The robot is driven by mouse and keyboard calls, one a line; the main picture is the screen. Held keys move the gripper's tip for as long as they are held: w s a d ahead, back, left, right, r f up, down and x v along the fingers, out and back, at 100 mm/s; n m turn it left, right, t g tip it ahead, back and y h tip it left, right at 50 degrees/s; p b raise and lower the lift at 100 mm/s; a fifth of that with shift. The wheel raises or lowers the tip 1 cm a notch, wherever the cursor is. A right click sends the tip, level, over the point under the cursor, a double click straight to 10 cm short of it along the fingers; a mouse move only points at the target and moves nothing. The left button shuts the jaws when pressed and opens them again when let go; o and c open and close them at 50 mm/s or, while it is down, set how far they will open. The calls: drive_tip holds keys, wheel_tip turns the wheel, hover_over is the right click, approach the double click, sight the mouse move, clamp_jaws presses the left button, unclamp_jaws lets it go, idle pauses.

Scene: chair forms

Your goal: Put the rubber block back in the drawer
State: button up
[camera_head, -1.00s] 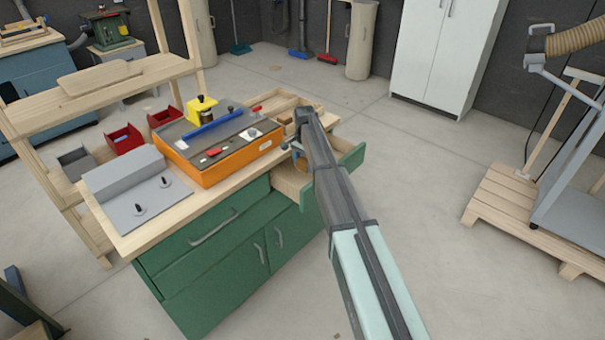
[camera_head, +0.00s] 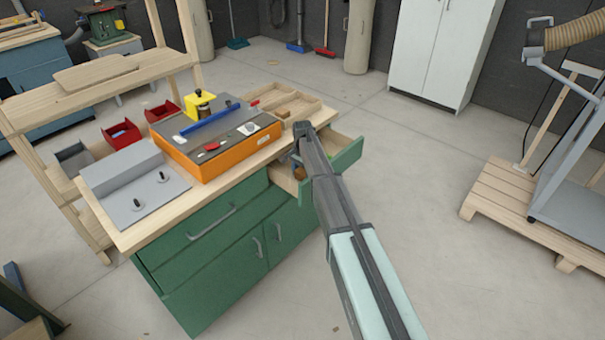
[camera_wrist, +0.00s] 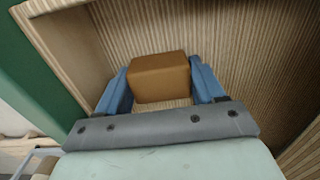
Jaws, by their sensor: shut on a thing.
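The rubber block (camera_wrist: 160,77) is a brown-orange box, seen in the wrist view between the two blue fingers of my gripper (camera_wrist: 162,84). My gripper is shut on it. The drawer is pulled open at the right end of the green bench, with its green front (camera_head: 346,160) out. In the wrist view, the drawer's ribbed wooden inside (camera_wrist: 240,45) surrounds the block and fingers. I cannot tell whether the block touches the drawer floor. In the head view my arm hides most of the gripper and block, and part of the drawer.
The wooden benchtop (camera_head: 225,178) holds an orange machine (camera_head: 225,150) with a blue bar, a grey plate (camera_head: 135,190) and a divided wooden tray (camera_head: 290,104) beside my arm. The drawer's walls stand close around the gripper.

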sight(302, 172)
drive_tip(key=shift+f, duration=0.15)
drive_tip(key=o, duration=0.7)
wheel_tip(302, 172, up, 12)
drive_tip(key=shift+r, duration=0.2)
drive_tip(key=shift+o, duration=0.2)
